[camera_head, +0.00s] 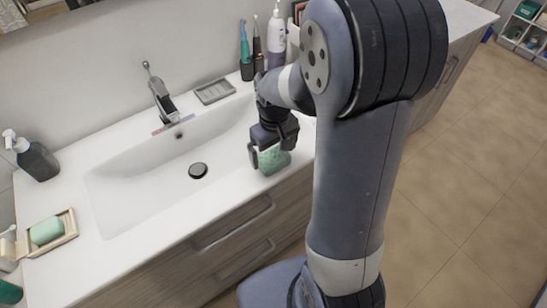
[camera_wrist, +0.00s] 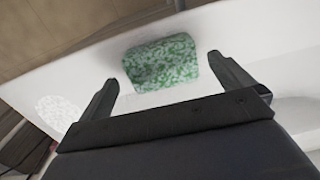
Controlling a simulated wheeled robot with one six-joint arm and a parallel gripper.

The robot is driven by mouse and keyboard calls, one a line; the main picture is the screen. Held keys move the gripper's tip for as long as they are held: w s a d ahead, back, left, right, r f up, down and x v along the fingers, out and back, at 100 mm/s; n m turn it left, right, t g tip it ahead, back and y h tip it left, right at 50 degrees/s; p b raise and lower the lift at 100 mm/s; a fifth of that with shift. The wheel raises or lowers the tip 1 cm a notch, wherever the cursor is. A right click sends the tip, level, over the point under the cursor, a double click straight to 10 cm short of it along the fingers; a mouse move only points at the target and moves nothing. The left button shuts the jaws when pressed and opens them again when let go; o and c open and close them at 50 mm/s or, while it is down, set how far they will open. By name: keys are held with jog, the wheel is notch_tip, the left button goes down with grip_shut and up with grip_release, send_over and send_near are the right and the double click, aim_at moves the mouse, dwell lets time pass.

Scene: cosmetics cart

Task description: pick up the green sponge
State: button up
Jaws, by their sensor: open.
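The green sponge (camera_head: 272,160) lies on the white counter at the front rim of the sink, near its right end. It is mottled green and white and shows whole in the wrist view (camera_wrist: 161,63). My gripper (camera_head: 268,150) is open just above and beside it, partly covering it in the head view. In the wrist view the two fingers of my gripper (camera_wrist: 168,80) stand apart, with the sponge beyond and between their tips. Contact between fingers and sponge cannot be told.
The sink basin (camera_head: 135,188) is left of the gripper. A faucet (camera_head: 160,92), a grey soap dish (camera_head: 214,91) and a cup with toothbrushes (camera_head: 247,70) stand along the back. A dark pump bottle (camera_head: 36,158) and green soap in a tray (camera_head: 70,232) are at the left.

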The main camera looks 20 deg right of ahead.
aim_at(274, 156)
jog(key=shift+f, duration=1.4)
jog(key=shift+c, duration=0.2)
jog(key=shift+a, duration=0.1)
jog(key=c, duration=1.1)
jog(key=shift+o, duration=0.2)
notch_tip(274, 156, up, 10)
jog(key=shift+r, duration=0.1)
